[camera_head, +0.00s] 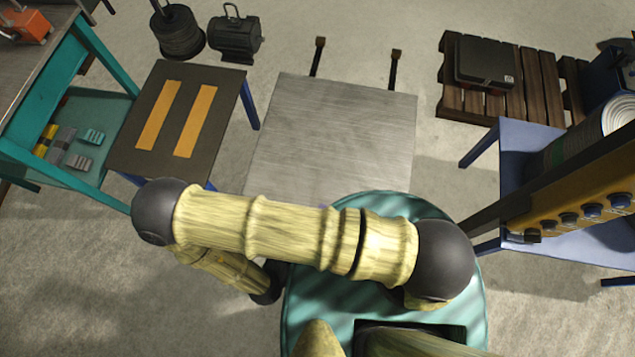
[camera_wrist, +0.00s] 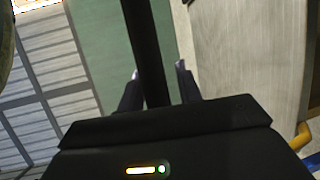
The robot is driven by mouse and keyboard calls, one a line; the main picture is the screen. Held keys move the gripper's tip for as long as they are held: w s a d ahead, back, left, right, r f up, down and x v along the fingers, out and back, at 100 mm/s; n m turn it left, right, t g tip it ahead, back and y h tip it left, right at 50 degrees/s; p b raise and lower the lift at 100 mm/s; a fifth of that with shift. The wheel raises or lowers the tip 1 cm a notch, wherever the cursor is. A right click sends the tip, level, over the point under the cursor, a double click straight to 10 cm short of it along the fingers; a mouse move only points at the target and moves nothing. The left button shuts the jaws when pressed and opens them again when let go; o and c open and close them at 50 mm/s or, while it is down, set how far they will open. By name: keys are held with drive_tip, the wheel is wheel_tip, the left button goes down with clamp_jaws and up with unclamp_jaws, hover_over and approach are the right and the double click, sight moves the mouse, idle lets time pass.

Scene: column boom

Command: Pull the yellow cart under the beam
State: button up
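A flat brushed-metal top (camera_head: 335,135) lies in the middle of the head view, with two dark posts beyond its far edge. It may be the cart's top; its near side is hidden by my arm. In the wrist view, a metal-like panel (camera_wrist: 245,60) stands at right, with a yellow tube (camera_wrist: 301,137) by its lower corner. My gripper (camera_wrist: 158,72) is open, with a dark bar (camera_wrist: 148,35) between its fingers and gaps on both sides. I cannot tell whether the bar belongs to the cart.
A brown-topped table (camera_head: 145,150) with two orange strips stands at left, beside a teal bench (camera_head: 100,45). A wooden pallet (camera_head: 455,105) holds a dark case. A blue table (camera_head: 590,245) stands at right, partly behind a dark and yellow bar (camera_head: 575,205) with several knobs.

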drive_tip(key=shift+o, duration=0.2)
drive_tip(key=shift+r, duration=0.1)
drive_tip(key=b+v, duration=0.2)
drive_tip(key=v, duration=1.5)
drive_tip(key=shift+s, duration=0.2)
drive_tip(key=shift+a, duration=0.1)
